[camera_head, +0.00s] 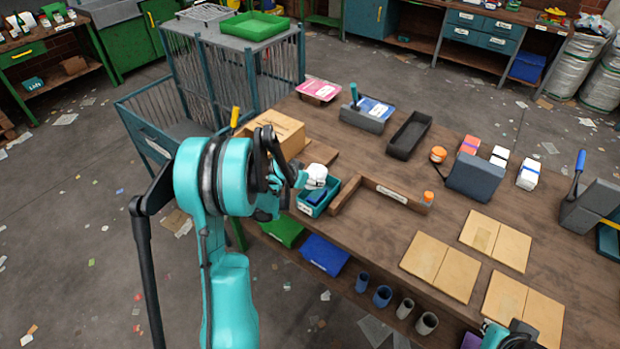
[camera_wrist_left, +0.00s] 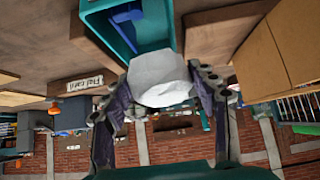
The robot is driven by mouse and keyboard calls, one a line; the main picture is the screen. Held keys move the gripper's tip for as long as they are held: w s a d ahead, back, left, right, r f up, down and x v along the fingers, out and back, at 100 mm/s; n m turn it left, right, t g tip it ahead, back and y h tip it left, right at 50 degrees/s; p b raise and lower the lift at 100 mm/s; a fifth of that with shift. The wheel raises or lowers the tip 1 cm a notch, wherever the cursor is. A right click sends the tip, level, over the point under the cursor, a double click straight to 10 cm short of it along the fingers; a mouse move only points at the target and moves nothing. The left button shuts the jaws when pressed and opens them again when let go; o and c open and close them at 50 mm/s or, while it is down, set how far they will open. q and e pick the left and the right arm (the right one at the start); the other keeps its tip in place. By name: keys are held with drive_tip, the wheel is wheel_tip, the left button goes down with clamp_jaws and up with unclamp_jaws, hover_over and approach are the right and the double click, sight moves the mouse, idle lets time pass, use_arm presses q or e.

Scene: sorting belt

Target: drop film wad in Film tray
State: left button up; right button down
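The white, lumpy film wad (camera_head: 316,176) is between the fingers of my left gripper (camera_head: 305,180). In the left wrist view the wad (camera_wrist_left: 160,80) sits between both fingers (camera_wrist_left: 165,92), which press on its sides. A teal tray (camera_head: 332,190) on the table's near-left edge lies just beside and below the wad. Its front label is too small to read, and a dark blue item lies in it. The tray (camera_wrist_left: 166,38) also shows beyond the wad in the left wrist view. Of my right gripper (camera_head: 515,338), only a part shows at the bottom edge; its fingers are unclear.
A wooden corner frame (camera_head: 385,190) labelled "Flat card" stands right of the tray. A cardboard box (camera_head: 280,132) stands behind the left gripper. A dark empty tray (camera_head: 408,135), cardboard sheets (camera_head: 440,268) and a grey block (camera_head: 474,176) occupy the table. Green (camera_head: 284,230) and blue (camera_head: 325,254) bins hang below.

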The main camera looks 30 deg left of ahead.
use_arm(q)
drive_tip(key=o, duration=0.3)
drive_tip(key=v, duration=1.2)
